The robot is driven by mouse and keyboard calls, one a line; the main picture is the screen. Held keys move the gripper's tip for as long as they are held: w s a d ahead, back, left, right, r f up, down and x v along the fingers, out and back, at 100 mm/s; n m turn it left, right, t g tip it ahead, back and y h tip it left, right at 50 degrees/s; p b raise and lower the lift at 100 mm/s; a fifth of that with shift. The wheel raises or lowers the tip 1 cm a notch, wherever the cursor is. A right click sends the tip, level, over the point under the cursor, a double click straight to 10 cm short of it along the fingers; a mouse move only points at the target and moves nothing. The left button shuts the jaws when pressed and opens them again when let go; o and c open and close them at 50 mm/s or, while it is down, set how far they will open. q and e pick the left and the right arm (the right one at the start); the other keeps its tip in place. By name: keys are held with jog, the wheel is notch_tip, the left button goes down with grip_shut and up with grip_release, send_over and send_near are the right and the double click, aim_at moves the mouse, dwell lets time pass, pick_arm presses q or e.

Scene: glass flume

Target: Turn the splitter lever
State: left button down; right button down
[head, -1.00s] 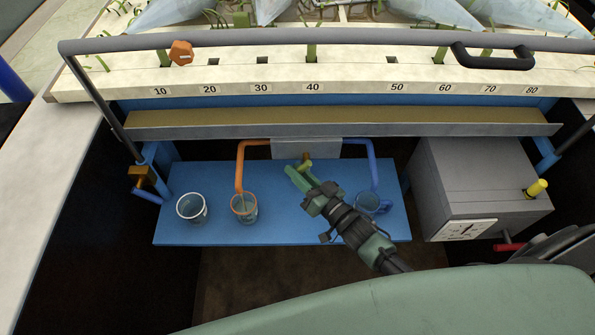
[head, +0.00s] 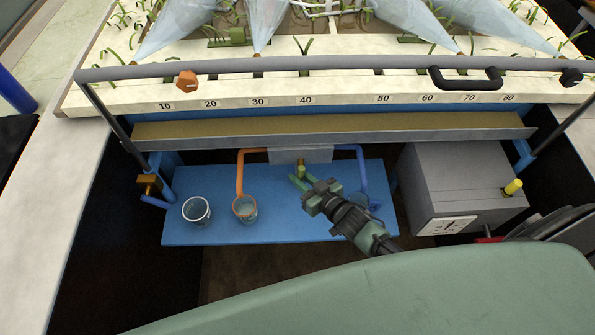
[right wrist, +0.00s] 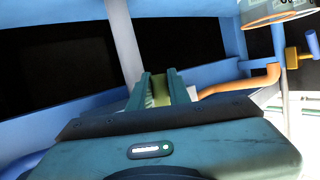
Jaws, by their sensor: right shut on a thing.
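The splitter is a grey box (head: 300,155) under the ledge, with an orange pipe (head: 240,175) on its left and a blue pipe (head: 364,170) on its right. Its short yellow lever (head: 301,170) points down from the front of the box. My right gripper (head: 299,181) reaches in from the lower right and is shut on the lever. In the right wrist view, the yellow-olive lever (right wrist: 160,91) sits between the two green fingers (right wrist: 161,88). My left gripper is not in view.
On the blue shelf (head: 220,226) stand a clear cup (head: 196,211) and another (head: 245,209) under the orange pipe. A blue jug (head: 360,201) is partly hidden behind my right gripper. A grey box with a dial (head: 450,224) stands at right.

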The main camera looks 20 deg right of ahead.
jog(key=shift+d+p, duration=0.15)
jog(key=shift+p, duration=0.25)
jog(key=shift+n, duration=0.3)
jog(key=c, duration=1.3)
grip_release()
jog(key=v, duration=0.8)
jog(key=shift+r, duration=0.1)
